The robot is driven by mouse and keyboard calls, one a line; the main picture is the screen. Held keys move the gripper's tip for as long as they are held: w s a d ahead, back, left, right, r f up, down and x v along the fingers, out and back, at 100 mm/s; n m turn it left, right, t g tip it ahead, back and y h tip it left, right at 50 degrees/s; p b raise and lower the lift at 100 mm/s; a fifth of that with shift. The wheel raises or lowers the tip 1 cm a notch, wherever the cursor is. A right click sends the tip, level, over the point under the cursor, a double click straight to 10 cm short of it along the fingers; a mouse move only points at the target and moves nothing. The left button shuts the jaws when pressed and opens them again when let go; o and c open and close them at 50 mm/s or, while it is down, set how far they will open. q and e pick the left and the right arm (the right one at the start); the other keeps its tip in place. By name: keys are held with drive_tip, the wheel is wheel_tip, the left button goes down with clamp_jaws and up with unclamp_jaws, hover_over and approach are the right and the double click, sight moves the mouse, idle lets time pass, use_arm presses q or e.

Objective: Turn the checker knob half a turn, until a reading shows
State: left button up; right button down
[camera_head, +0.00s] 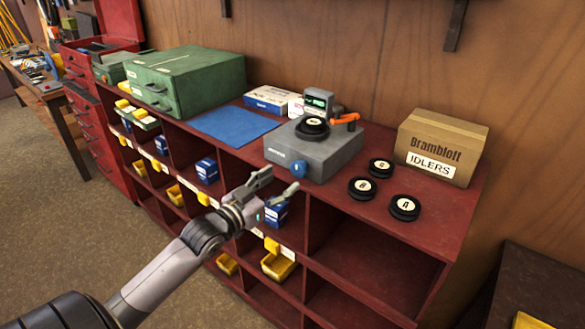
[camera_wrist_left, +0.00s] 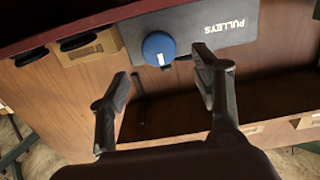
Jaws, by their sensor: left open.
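The checker is a grey box (camera_head: 320,155) on the red bench top. Its blue round knob (camera_head: 299,169) is on the front face; in the left wrist view the knob (camera_wrist_left: 158,45) shows a white mark near its lower edge. A small display (camera_head: 318,100) with green on it stands at the back; its content is too small to read. A black pulley (camera_head: 312,126) sits on top, beside an orange handle (camera_head: 345,119). My left gripper (camera_head: 279,182) is open in front of the knob. In the left wrist view the knob lies beyond the open fingers (camera_wrist_left: 162,78), apart from them.
Three black pulleys (camera_head: 362,187) lie right of the checker, before a cardboard IDLERS box (camera_head: 440,148). A blue mat (camera_head: 235,125) and green drawer cabinet (camera_head: 187,80) are left. Cubbies with blue boxes and yellow bins (camera_head: 278,264) lie below the bench edge.

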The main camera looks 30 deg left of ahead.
sight(297, 170)
use_arm(q)
drive_tip(key=w, duration=0.3)
drive_tip(key=w+p, duration=0.1)
drive_tip(key=w, duration=0.1)
drive_tip(key=shift+w+d, duration=0.25)
drive_tip(key=shift+w, duration=0.1)
drive_tip(key=shift+c, duration=0.5)
drive_tip(key=c, duration=1.1)
drive_tip(key=shift+o, duration=0.2)
